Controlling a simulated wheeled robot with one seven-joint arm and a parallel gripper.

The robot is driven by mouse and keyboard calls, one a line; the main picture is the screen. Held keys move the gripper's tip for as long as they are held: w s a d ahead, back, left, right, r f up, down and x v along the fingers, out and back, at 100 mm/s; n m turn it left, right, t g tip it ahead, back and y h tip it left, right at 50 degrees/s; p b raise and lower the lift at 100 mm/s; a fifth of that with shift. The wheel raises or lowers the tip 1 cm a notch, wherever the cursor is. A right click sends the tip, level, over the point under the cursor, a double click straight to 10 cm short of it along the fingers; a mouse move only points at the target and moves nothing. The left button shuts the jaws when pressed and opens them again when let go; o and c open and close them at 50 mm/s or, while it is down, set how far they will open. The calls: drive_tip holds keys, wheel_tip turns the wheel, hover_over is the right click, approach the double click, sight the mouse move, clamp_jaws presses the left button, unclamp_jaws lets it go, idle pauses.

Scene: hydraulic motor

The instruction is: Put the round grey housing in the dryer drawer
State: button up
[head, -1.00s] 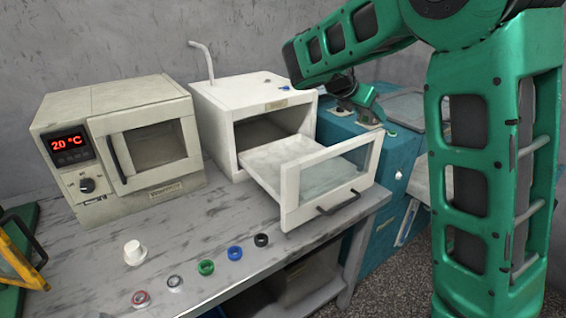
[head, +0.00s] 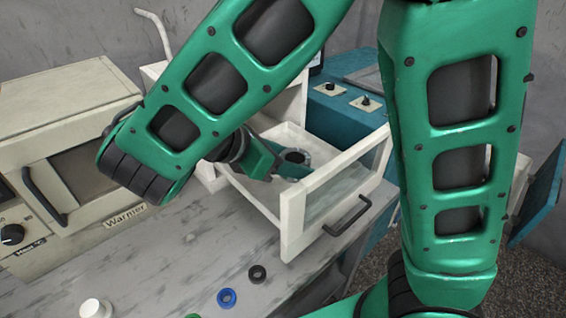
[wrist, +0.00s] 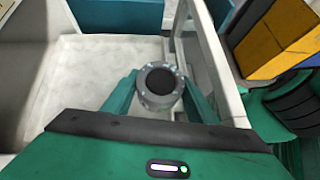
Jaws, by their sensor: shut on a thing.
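The round grey housing (head: 295,157) is a short cylinder with a dark round opening and a bolted rim. In the wrist view the housing (wrist: 158,85) sits between the two green fingers of my gripper (wrist: 156,98), which is shut on it. The white dryer drawer (head: 335,190) is pulled out, with a glazed front panel and black handle. My gripper (head: 285,160) and the housing are over the drawer's pale floor (wrist: 75,80), behind the front panel. I cannot tell whether the housing touches the floor. My arm hides much of the dryer body.
The beige warmer (head: 60,185) stands at the left. On the bench front lie a black ring (head: 257,274), a blue ring (head: 227,297) and a white part (head: 95,308). A teal cabinet (head: 345,108) stands behind the drawer.

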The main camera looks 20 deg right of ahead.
drive_tip(key=w+d+f, duration=0.1)
drive_tip(key=w+f, duration=0.1)
drive_tip(key=w, duration=0.1)
drive_tip(key=w+d+f, duration=0.2)
drive_tip(key=w, duration=0.1)
drive_tip(key=w+d+f, duration=0.2)
drive_tip(key=w, duration=0.2)
drive_tip(key=shift+d+f, duration=0.1)
drive_tip(key=shift+f, duration=2.3)
drive_tip(key=o, duration=1.3)
drive_tip(key=shift+o, duration=0.2)
drive_tip(key=v, duration=1.2)
